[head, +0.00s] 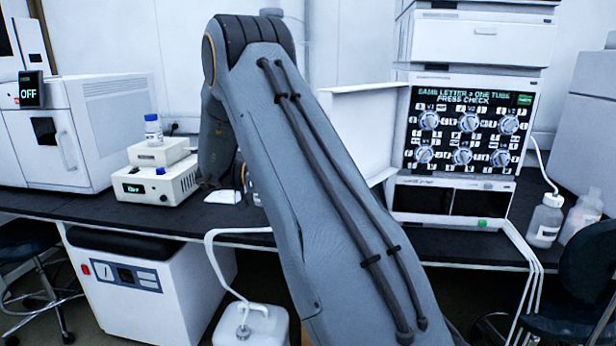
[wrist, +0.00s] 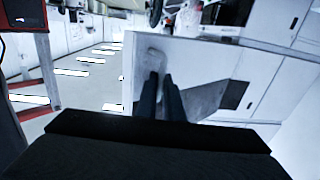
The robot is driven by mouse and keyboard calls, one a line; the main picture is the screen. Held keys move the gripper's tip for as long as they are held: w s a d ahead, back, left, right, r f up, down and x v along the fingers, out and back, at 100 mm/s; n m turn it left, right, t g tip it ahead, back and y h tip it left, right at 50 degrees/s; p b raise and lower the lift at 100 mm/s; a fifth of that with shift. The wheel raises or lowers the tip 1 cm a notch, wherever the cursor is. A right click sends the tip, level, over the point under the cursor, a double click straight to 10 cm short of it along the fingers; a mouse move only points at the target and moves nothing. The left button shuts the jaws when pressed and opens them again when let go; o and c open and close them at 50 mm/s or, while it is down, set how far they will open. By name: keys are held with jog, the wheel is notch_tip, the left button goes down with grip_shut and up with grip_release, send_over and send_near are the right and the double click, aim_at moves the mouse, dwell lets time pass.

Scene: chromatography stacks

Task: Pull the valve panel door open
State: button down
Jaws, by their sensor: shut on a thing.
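The valve panel door (head: 362,128) is a plain white panel standing swung out to the left of the stack, its left part hidden behind my arm. The valve panel (head: 463,130) is exposed, with several round valves and a green-lettered display. My arm hides the gripper in the head view.
A small white instrument with a bottle (head: 153,130) stands left of my arm on the dark bench (head: 120,215). A white jug (head: 248,325) stands below the bench front. Bottles (head: 545,222) stand at the right, and tubing hangs over the bench edge.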

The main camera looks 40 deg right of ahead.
jog(key=shift+w+d+f, duration=0.15)
jog(key=shift+w+d, duration=0.05)
jog(key=shift+d, duration=0.15)
jog(key=c, duration=1.9)
grip_release()
jog(key=shift+d, duration=0.15)
jog(key=shift+a, duration=0.3)
